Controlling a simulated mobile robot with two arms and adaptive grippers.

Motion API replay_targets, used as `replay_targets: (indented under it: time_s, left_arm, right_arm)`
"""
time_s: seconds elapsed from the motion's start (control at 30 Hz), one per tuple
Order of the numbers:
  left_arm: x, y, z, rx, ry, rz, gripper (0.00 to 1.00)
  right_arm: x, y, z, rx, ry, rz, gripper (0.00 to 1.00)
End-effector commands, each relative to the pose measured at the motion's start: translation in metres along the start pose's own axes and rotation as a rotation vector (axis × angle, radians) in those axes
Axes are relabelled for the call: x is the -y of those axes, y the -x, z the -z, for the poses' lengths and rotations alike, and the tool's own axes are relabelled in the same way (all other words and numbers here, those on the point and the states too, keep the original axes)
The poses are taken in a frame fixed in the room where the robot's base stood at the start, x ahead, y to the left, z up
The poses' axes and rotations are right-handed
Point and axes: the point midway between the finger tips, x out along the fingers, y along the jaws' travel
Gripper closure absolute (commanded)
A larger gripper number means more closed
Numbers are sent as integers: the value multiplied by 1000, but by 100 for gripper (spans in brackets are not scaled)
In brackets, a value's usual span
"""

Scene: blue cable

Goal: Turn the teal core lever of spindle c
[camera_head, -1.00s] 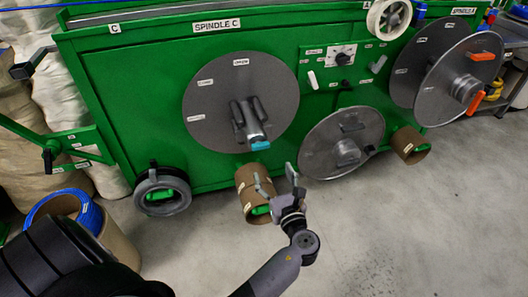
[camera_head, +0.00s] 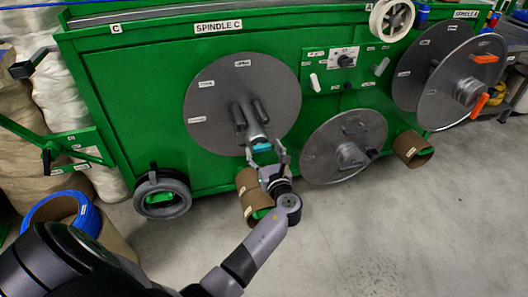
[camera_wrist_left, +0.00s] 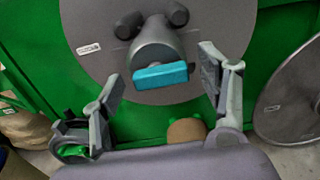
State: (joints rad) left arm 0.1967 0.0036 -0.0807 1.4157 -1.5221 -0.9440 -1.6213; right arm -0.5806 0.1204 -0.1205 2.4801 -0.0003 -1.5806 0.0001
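Spindle C is a large grey disc (camera_head: 215,90) on the green machine front, below a "SPINDLE C" label (camera_head: 218,27). Its hub carries dark grey posts and a teal core lever (camera_head: 262,146) at the lower end. In the left wrist view the teal lever (camera_wrist_left: 160,76) is a short flat bar, slightly tilted, centred ahead of the fingers. My left gripper (camera_head: 266,157) is open just below the lever. In the left wrist view its fingers (camera_wrist_left: 166,85) stand wide on both sides of the lever, with gaps and no visible contact. My right gripper is not in view.
A lower grey disc (camera_head: 320,150) stands right of my left gripper. A blue cable coil (camera_head: 55,208) is at the lower left. Floor at right is clear.

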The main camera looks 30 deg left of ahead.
Motion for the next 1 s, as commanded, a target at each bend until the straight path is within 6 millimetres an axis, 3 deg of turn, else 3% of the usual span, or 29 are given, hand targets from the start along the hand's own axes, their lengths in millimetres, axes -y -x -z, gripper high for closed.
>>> replay_targets:
  time_s: [0.7, 1.0]
  left_arm:
    - [0, 1, 0, 0, 0, 0, 80]
    - [0, 1, 1, 0, 42, 0, 80]
  right_arm:
    - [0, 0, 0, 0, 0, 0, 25]
    - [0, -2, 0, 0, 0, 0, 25]
